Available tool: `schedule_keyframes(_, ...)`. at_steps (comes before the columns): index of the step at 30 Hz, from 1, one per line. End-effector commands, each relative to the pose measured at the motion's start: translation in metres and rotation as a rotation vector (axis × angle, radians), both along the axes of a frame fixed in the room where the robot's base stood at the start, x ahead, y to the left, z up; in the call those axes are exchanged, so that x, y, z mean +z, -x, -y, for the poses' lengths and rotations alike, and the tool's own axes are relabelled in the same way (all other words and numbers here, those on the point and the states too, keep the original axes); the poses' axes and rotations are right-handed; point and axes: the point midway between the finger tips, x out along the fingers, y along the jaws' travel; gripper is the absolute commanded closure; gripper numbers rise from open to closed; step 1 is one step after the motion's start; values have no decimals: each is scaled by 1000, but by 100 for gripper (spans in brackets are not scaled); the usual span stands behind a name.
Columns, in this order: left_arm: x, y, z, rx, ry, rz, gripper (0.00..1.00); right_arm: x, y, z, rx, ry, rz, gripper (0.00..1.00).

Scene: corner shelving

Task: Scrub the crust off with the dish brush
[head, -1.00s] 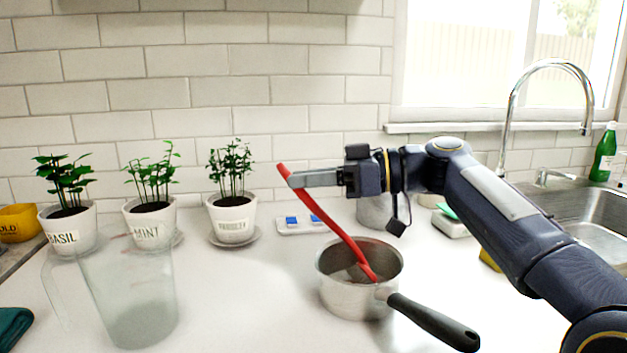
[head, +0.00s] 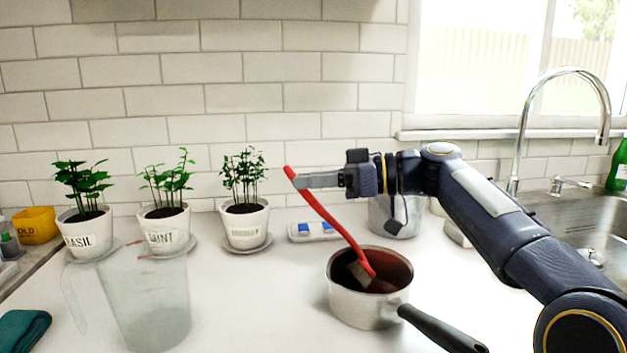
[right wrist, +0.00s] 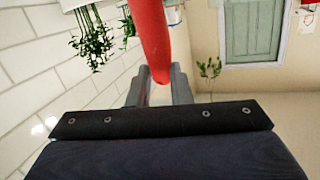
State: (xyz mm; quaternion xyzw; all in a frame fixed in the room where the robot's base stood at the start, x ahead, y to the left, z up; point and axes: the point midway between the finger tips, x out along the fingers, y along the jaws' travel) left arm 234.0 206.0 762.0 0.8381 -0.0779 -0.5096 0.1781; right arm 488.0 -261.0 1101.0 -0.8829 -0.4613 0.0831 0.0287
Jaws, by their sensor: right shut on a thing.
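The red dish brush (head: 333,222) slants down into the saucepan, its head inside the pan. My right gripper (head: 299,180) is shut on the upper part of its handle, above and left of the pan. The red handle (right wrist: 150,40) also shows between the fingers (right wrist: 158,85) in the right wrist view. The metal saucepan (head: 362,306) stands upright on the counter, its black handle pointing to the lower right. Its inside looks dark reddish brown; I cannot make out the crust clearly. My left gripper is not in view.
A clear jug (head: 150,305) stands left of the pan. Potted basil (head: 88,236), mint (head: 167,232) and a third herb (head: 245,228) line the wall. A metal pot (head: 395,217) stands behind the pan. The sink (head: 560,215) is at right. Free counter lies between jug and pan.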

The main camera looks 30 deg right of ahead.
Motion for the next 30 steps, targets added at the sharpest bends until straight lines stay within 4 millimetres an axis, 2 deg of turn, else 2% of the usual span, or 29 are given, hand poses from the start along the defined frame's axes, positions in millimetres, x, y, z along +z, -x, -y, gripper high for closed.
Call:
schedule_keyframes(5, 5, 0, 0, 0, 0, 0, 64, 7, 0, 0, 0, 0, 1, 100)
schedule_keyframes(24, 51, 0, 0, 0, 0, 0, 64, 69, 0, 0, 0, 0, 0, 100)
schedule_keyframes(30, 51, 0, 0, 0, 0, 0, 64, 70, 0, 0, 0, 0, 0, 100)
